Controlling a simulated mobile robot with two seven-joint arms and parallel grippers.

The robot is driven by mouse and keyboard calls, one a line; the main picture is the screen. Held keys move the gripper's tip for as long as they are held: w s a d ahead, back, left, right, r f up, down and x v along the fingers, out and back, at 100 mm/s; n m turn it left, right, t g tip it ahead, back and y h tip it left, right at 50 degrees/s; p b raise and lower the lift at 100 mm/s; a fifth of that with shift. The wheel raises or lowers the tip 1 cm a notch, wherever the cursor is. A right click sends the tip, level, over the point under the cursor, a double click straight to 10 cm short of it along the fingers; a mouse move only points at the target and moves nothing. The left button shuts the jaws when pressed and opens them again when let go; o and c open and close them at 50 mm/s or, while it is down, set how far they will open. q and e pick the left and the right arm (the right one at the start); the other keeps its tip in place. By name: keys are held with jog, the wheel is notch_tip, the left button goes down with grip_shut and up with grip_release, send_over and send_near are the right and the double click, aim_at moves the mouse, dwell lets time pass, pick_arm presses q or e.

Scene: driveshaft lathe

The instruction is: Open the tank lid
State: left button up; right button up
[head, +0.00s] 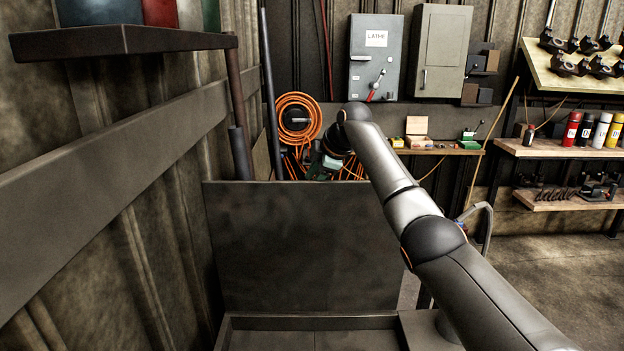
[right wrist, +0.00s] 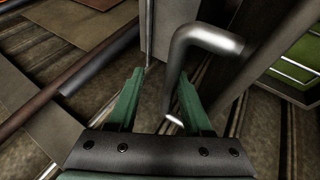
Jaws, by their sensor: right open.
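A large dark flat panel (head: 305,245) stands upright at the centre of the head view, behind a low dark rimmed tray (head: 270,322). I cannot tell for certain whether this panel is the tank lid. My right arm reaches in from the right, and its gripper (head: 323,165) is small and partly hidden beyond the panel's top edge. In the right wrist view my right gripper (right wrist: 159,90) is open, with green fingers apart. A bent grey metal rod (right wrist: 205,38) is close to the right finger, its lower end near that fingertip; contact is unclear. My left gripper is out of view.
A dark shelf (head: 125,40) and a plank wall stand close on the left. An orange hose coil (head: 297,118) hangs behind the panel. Lathe switch boxes (head: 376,60) are on the back wall. A bench (head: 440,150) and shelves are at the right, with open floor below.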

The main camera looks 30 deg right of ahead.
aim_at(334, 181)
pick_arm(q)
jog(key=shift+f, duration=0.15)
pick_arm(e)
jog(key=shift+w+d+f+h, duration=0.3)
jog(key=shift+w+d+f, duration=0.2)
jog(key=shift+d, duration=0.05)
jog(key=v, duration=0.2)
jog(key=b+v, duration=0.1)
jog(key=v, duration=0.1)
jog(key=w+v, duration=0.1)
jog(key=v, duration=0.1)
jog(key=shift+r+b, duration=0.4)
jog(key=shift+r, duration=0.05)
jog(key=v, duration=0.4)
jog(key=s+f+v, duration=0.1)
jog(key=v, duration=0.2)
jog(key=shift+s+r, duration=0.15)
jog(key=shift+a+r, duration=0.1)
jog(key=shift+s+a+r, duration=0.1)
jog(key=shift+s+r, duration=0.1)
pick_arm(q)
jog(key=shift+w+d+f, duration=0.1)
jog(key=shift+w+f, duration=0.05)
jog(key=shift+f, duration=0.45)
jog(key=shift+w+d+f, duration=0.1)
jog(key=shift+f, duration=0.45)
pick_arm(e)
jog(key=shift+w+f, duration=0.1)
